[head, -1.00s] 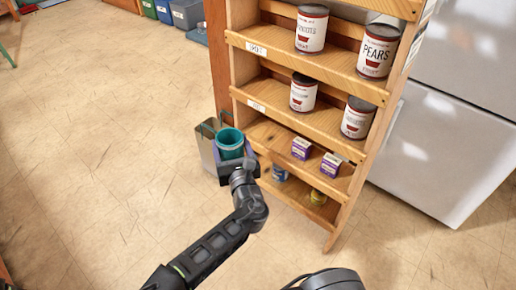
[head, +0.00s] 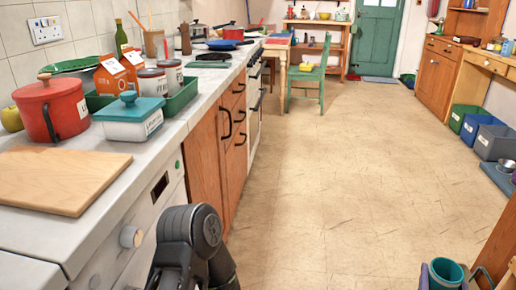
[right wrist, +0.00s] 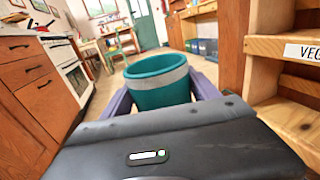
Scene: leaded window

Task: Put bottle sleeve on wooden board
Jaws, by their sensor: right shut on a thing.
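The bottle sleeve is a teal, open-topped cylinder with a grey band. It shows at the bottom right of the head view (head: 446,270) and in the middle of the right wrist view (right wrist: 158,82). My right gripper (head: 446,281) is shut on it, with purple fingers on both sides, and holds it upright. The gripper also shows in the right wrist view (right wrist: 160,100). The wooden board (head: 60,180) lies flat and bare on the left counter, far across from the sleeve. My left gripper is not in view.
On the counter (head: 130,157) near the board stand a red pot (head: 52,108), a teal-lidded white dish (head: 131,116) and a green tray (head: 180,100). Wooden shelves (right wrist: 285,90) stand close beside the right gripper. The floor (head: 340,170) between is clear.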

